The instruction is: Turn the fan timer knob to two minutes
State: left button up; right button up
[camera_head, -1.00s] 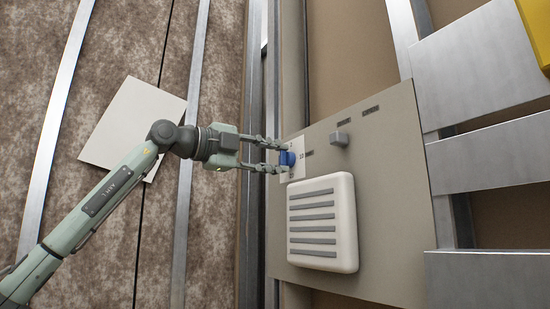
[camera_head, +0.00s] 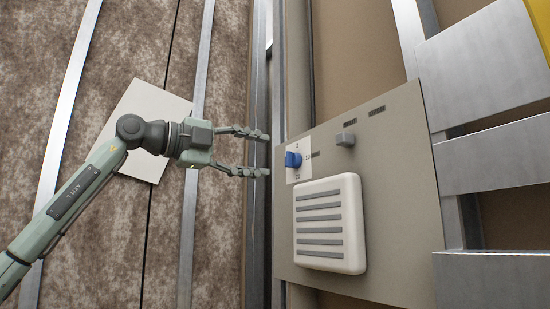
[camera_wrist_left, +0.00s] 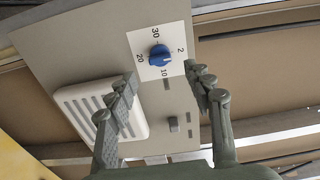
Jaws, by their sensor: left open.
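The blue fan timer knob (camera_head: 293,159) sits on a white dial plate on the grey panel (camera_head: 398,150). In the left wrist view the knob (camera_wrist_left: 159,55) has 30, 2, 10 and 20 printed around it. I cannot tell exactly which number its pointer faces. My left gripper (camera_head: 262,154) is open and empty, left of the knob with a clear gap between fingertips and knob. In the left wrist view its two fingers (camera_wrist_left: 160,76) stand apart, with the dial showing between and beyond their tips. My right gripper is in neither view.
A white slatted vent (camera_head: 328,225) sticks out of the panel just below the knob. A small grey switch (camera_head: 345,139) is to the knob's upper right. Metal studs (camera_head: 276,80) run beside the panel's left edge. The space between gripper and panel is free.

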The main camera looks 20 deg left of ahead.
pick_arm(q)
jog(key=v, duration=0.5)
jog(key=shift+s+a, duration=0.2)
jog(key=shift+s, duration=0.1)
